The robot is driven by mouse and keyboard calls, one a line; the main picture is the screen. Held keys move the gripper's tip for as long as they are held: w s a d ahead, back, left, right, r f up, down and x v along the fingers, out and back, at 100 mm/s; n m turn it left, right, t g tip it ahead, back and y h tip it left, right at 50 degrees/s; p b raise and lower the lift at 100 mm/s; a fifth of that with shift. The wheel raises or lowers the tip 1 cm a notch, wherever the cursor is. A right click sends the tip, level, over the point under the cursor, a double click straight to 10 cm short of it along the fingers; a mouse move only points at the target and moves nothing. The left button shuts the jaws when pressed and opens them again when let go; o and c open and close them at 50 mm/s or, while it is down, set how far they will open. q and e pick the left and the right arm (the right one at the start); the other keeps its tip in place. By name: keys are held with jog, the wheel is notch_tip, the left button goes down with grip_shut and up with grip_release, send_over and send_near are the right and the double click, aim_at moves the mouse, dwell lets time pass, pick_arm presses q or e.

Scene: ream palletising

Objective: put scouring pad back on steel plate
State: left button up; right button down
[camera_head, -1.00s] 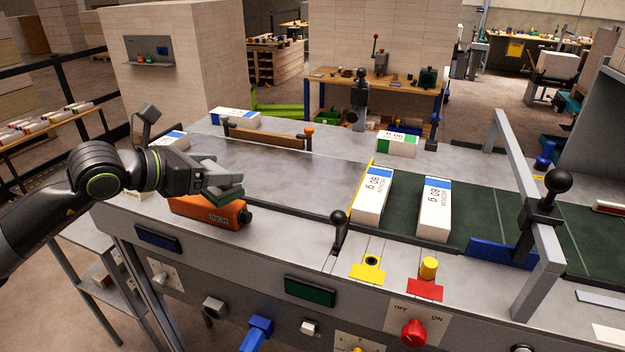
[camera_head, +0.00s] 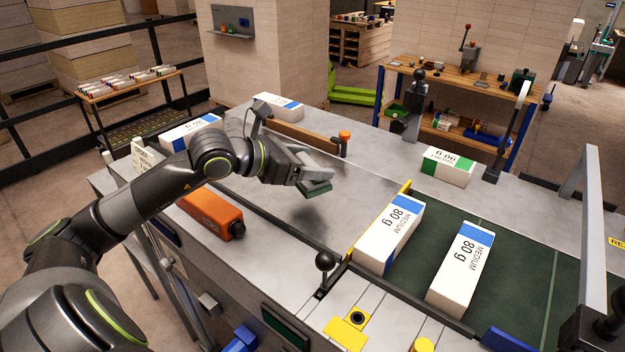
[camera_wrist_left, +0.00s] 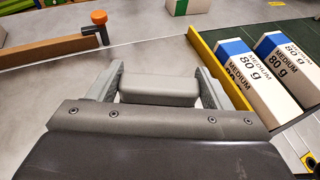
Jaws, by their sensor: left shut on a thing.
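My left gripper (camera_head: 312,180) is shut on the scouring pad (camera_head: 316,189), a small block with a dark green underside. In the left wrist view the pad's grey top (camera_wrist_left: 160,90) sits between the two fingers. The gripper and pad hang above the steel plate (camera_head: 345,215), a broad smooth grey sheet set in the table. A dark shadow lies on the plate beneath them, so the pad looks clear of it. My right gripper is not in view.
Two white-and-blue reams (camera_head: 388,234) (camera_head: 461,270) stand right of the yellow strip, on the green belt. A wooden bar (camera_head: 304,135) with an orange knob lies along the plate's back. A black-knobbed lever (camera_head: 325,262) rises in front.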

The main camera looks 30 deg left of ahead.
aim_at(310, 182)
pick_arm(q)
jog(key=shift+w+f, duration=0.1)
jog(key=shift+f, duration=0.3)
jog(key=shift+w+d+f, duration=0.1)
jog(key=shift+f, duration=0.2)
notch_tip(310, 182, down, 3)
jog(key=shift+f+p, duration=0.1)
jog(key=shift+p, duration=0.35)
jog(key=shift+f, duration=0.4)
jog(key=o, duration=1.1)
jog(key=shift+c, duration=0.2)
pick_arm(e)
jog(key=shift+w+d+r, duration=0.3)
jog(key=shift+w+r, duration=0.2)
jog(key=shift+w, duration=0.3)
